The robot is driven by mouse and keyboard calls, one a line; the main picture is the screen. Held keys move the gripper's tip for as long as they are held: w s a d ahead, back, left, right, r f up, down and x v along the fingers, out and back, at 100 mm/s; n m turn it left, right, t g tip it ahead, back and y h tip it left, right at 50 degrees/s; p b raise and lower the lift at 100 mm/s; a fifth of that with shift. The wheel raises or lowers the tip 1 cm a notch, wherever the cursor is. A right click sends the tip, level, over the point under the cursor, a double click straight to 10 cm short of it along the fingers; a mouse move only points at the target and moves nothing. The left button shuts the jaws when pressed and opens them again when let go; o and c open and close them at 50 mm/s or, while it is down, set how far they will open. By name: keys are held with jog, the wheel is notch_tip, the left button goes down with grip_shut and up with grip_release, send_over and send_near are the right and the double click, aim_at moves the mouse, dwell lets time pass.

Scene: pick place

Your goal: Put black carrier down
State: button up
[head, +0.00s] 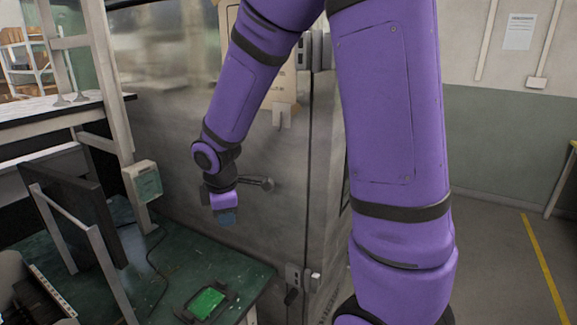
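A black carrier (228,291), a dark frame around a bright green board (207,302), lies flat on the green bench top (240,267) near its front right. My gripper (227,218) is above and slightly right of the carrier, clearly apart from it, pointing down in front of the grey metal cabinet. A small dark bluish shape shows at its tip. It is too small to tell whether this is the fingers or something between them. Whether the gripper is open or shut cannot be made out.
A grey metal cabinet (170,110) with a handle (258,184) stands behind the bench. A black upright panel (88,207) and metal posts stand at the left, beside a shelf rack (60,105). A cable crosses the bench. Open floor (500,265) lies to the right.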

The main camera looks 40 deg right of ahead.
jog(key=s+r+m+t+y, duration=0.1)
jog(key=s+r+m+t, duration=0.1)
jog(key=s+r+m, duration=1.1)
jog(key=s+r, duration=0.6)
jog(key=s, duration=0.2)
jog(key=shift+s+d+t, duration=0.25)
jog(key=shift+s+t, duration=0.05)
jog(key=shift+t, duration=0.1)
jog(key=shift+a, duration=0.1)
